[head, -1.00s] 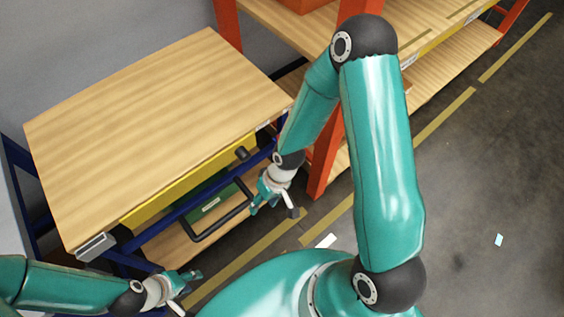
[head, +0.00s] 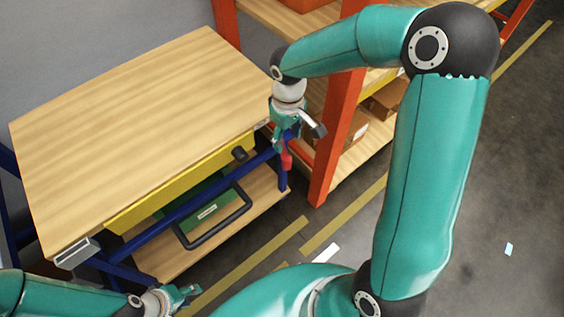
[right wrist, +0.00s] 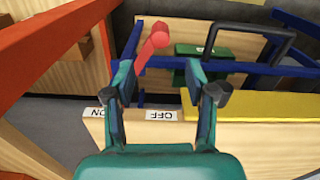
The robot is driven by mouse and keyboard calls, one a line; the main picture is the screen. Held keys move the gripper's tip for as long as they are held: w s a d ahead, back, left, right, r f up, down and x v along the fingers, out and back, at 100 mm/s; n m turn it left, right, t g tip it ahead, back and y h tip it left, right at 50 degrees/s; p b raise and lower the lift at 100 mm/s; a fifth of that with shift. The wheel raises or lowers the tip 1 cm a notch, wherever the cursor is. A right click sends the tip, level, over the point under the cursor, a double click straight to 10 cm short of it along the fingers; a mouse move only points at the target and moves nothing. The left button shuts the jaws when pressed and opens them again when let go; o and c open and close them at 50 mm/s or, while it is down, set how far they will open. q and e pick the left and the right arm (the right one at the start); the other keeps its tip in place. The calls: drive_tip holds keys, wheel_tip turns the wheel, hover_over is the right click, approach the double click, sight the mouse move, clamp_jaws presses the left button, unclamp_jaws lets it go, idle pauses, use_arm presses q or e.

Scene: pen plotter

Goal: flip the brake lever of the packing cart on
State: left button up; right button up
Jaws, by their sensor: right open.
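The packing cart has a wooden top (head: 140,125), a blue frame and a yellow side strip. Its red brake lever (head: 286,159) is at the right corner, below the top. In the right wrist view the lever (right wrist: 151,45) slants up, beyond the gap between my fingertips, with no visible contact. An OFF label (right wrist: 161,115) and a partly hidden ON label (right wrist: 97,112) appear upside down on the wooden edge, ON to the left. My right gripper (head: 284,140) is open, just above the lever. My left gripper (head: 183,298) is low at the cart's front; its jaws are unclear.
An orange-framed shelf (head: 335,140) with boxes stands close to the right of the cart. A black handle (head: 217,243) sticks out from the cart's front by a green case (head: 208,212).

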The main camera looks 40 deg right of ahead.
sight(286, 157)
wheel_tip(286, 157, down, 11)
drive_tip(key=shift+r+b, duration=0.1)
drive_tip(key=shift+b, duration=0.35)
